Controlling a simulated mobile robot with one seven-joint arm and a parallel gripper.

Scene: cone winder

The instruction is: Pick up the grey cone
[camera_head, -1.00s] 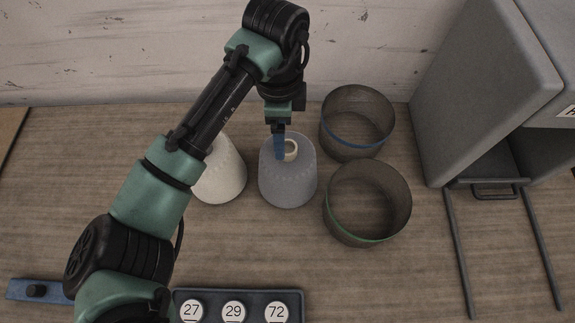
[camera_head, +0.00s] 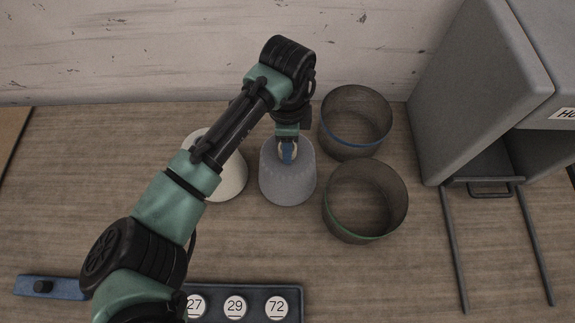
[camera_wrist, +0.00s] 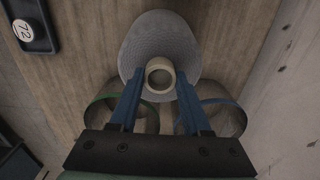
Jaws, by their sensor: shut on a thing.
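The grey cone (camera_head: 288,183) stands upright on the wooden table, right of the white cone (camera_head: 229,179). Its pale core tube shows at the top in the wrist view (camera_wrist: 160,75), with the grey yarn body (camera_wrist: 160,32) around it. My gripper (camera_head: 288,154) is over the top of the grey cone, its blue fingers at the tube. In the wrist view my gripper (camera_wrist: 160,88) has one finger on each side of the tube and is shut on it. My arm hides part of the white cone.
Two round bins stand close to the right of the grey cone, one with a blue band (camera_head: 355,141) and one with a green band (camera_head: 365,236). A grey cabinet (camera_head: 478,90) with rails stands farther right. A numbered dark tray (camera_head: 254,306) lies in front.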

